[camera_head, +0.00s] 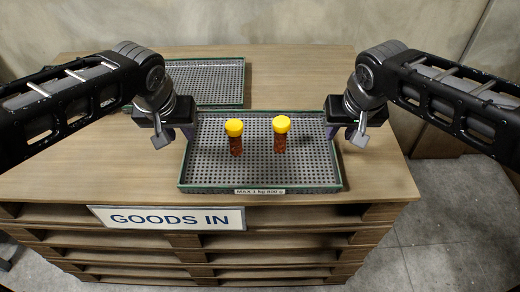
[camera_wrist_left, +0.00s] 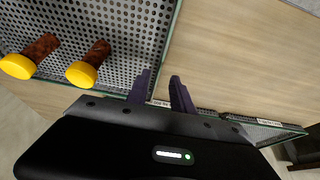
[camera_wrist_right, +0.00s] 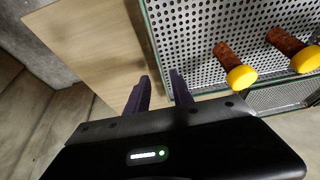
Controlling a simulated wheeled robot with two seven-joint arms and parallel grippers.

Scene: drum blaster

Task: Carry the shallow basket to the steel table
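The shallow basket (camera_head: 260,172) has a grey perforated floor, a green rim and a front label reading about "MAX 1 kg 600 g". It lies flat on the pallet-stack top and holds two brown-red jars with yellow caps (camera_head: 234,128) (camera_head: 282,125), both upright. My left gripper (camera_head: 178,134) is at its left side; in the left wrist view its fingers (camera_wrist_left: 161,78) are apart, near the rim. My right gripper (camera_head: 340,131) is at its right side; in the right wrist view its fingers (camera_wrist_right: 160,78) are apart, near the rim. Neither is visibly closed on it. No steel table is in view.
A second, empty perforated tray (camera_head: 207,84) lies behind the basket to the left, close to its rear edge. The wooden top (camera_head: 90,180) is otherwise clear. A "GOODS IN" sign (camera_head: 168,218) is on the pallet stack's front. Grey floor (camera_head: 450,235) is open at the right.

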